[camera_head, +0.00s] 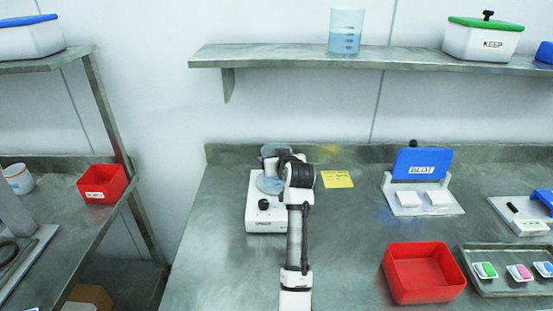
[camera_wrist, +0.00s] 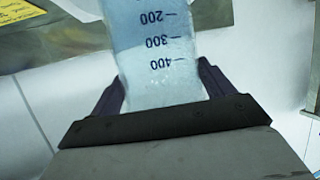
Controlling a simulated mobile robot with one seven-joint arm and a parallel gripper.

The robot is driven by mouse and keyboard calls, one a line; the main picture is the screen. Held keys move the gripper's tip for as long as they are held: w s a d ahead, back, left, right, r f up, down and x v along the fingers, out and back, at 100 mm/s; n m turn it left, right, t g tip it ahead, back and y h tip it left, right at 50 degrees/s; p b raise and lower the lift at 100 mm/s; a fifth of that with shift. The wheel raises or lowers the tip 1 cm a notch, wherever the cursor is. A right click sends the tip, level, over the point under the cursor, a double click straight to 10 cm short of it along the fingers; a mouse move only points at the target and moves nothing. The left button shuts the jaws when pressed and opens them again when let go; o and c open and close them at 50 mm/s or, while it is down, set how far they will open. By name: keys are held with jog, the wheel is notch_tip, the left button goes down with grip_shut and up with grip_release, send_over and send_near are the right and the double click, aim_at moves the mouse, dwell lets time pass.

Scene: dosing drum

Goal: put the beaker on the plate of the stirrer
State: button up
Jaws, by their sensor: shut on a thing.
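The beaker (camera_wrist: 158,45), clear with dark volume marks and pale blue liquid, stands between the fingers of my gripper (camera_wrist: 160,78) in the wrist view, upside down in that picture. My gripper is shut on it. In the head view my gripper (camera_head: 277,162) is over the white stirrer (camera_head: 264,218), which has a black knob on its front. A pale bluish round patch (camera_head: 270,184) shows beside my wrist, at the stirrer's plate. My arm hides much of the beaker and plate, so I cannot tell whether they touch.
A second beaker (camera_head: 345,32) stands on the wall shelf (camera_head: 290,57). A yellow note (camera_head: 337,179) lies right of the stirrer. Further right are a blue-backed BLOT stand (camera_head: 422,165), a red bin (camera_head: 423,273) and a tray (camera_head: 500,288). Bench left of the stirrer is clear.

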jog(key=shift+s+r, duration=0.1)
jog(key=shift+r, duration=0.15)
jog(key=shift+f, duration=0.2)
jog(key=o, duration=2)
jog(key=shift+s+r, duration=0.1)
jog(key=shift+r, duration=0.05)
jog(key=v, duration=1.1)
jog(key=shift+s+d+r, duration=0.1)
jog(key=shift+s+d, duration=0.05)
jog(key=shift+s, duration=0.2)
